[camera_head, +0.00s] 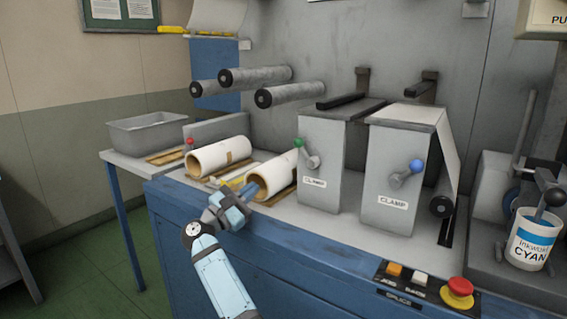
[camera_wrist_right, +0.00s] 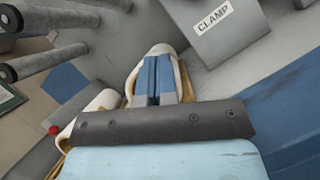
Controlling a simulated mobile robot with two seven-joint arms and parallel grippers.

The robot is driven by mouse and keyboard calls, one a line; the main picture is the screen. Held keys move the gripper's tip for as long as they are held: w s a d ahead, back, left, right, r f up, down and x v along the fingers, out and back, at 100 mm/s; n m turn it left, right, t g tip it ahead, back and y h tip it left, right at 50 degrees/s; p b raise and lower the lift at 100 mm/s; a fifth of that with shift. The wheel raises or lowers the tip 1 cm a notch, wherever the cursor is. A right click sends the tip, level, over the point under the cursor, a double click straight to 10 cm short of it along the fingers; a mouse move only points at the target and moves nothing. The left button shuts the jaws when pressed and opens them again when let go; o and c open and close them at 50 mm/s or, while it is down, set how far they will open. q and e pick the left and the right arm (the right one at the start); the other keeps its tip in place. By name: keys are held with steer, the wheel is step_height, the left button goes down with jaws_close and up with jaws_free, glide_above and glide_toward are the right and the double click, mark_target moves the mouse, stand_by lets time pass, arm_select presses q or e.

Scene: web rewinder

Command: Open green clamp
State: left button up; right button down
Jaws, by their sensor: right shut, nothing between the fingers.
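The green clamp knob (camera_head: 298,143) sits on a short grey lever at the front of the left grey clamp box (camera_head: 320,200), which carries a CLAMP label. The lever leans up and to the left. My right gripper (camera_head: 254,187) is shut and empty, in front of the right-hand white roll and lower left of the green knob. In the wrist view its closed blue fingers (camera_wrist_right: 158,78) show over the white roll's end. The green knob is not visible there; only a box with a CLAMP label (camera_wrist_right: 212,17) shows. My left gripper is out of view.
A blue-knobbed clamp lever (camera_head: 417,165) is on the right grey box. White rolls (camera_head: 220,156) lie on the bench beside a red knob (camera_head: 189,142). Grey rollers (camera_head: 255,75) stick out above. Buttons, a red stop (camera_head: 457,293) and a cyan ink pot (camera_head: 532,240) are at right.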

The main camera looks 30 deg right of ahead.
steer(key=shift+d, duration=0.1)
steer(key=b, duration=0.1)
glide_toward(304, 152)
steer(key=w+d, duration=0.4)
steer(key=w, duration=0.1)
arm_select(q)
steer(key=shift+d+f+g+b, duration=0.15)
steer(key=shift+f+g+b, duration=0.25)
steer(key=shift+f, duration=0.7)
arm_select(e)
steer(key=shift+s+d+r, duration=0.3)
steer(key=shift+d+r, duration=0.15)
steer(key=shift+r, duration=0.35)
steer(key=shift+s+d+r, duration=0.3)
steer(key=shift+d+r, duration=0.1)
steer(key=shift+r, duration=0.35)
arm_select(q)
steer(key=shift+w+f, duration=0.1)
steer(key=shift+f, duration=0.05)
